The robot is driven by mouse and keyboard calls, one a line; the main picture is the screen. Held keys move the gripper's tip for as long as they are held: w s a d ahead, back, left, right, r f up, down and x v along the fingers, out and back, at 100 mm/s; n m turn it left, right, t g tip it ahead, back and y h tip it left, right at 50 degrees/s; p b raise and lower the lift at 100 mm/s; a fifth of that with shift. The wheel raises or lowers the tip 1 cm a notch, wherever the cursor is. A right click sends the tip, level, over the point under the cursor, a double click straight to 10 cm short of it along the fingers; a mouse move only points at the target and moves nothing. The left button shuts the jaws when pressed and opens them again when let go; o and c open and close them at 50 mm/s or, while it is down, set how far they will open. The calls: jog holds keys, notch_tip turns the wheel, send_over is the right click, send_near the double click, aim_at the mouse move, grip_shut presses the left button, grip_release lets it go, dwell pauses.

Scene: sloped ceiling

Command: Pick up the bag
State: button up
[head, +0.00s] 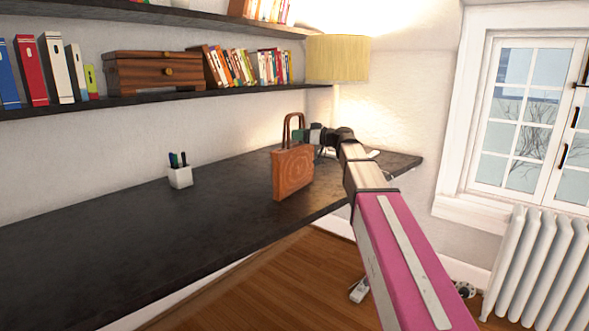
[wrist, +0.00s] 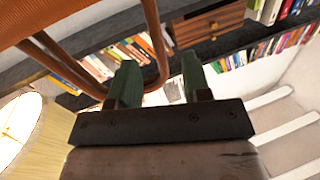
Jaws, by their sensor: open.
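The bag (head: 292,173) is a brown, wood-patterned block shape with thin looped handles. It stands upright on the dark desk (head: 120,245), close to its front edge. My gripper (head: 301,135) is at the height of the handles, just above the bag's body. In the wrist view, the green fingers of my gripper (wrist: 160,66) are apart. A brown handle (wrist: 157,35) of the bag shows in the gap between them, and part of the bag's body (wrist: 50,15) shows at the upper left. I cannot tell whether a finger touches the handle.
A lamp (head: 338,60) stands behind the bag; its shade is large in the wrist view (wrist: 20,130). A white pen cup (head: 180,177) is left on the desk. Shelves with books and a wooden box (head: 153,72) hang above. The desk's left part is clear. A radiator (head: 540,270) is at right.

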jog(key=x, duration=0.5)
jog(key=shift+w+d+f, duration=0.1)
jog(key=shift+w+d, duration=0.05)
jog(key=shift+w, duration=0.05)
grip_shut()
dwell(1.1)
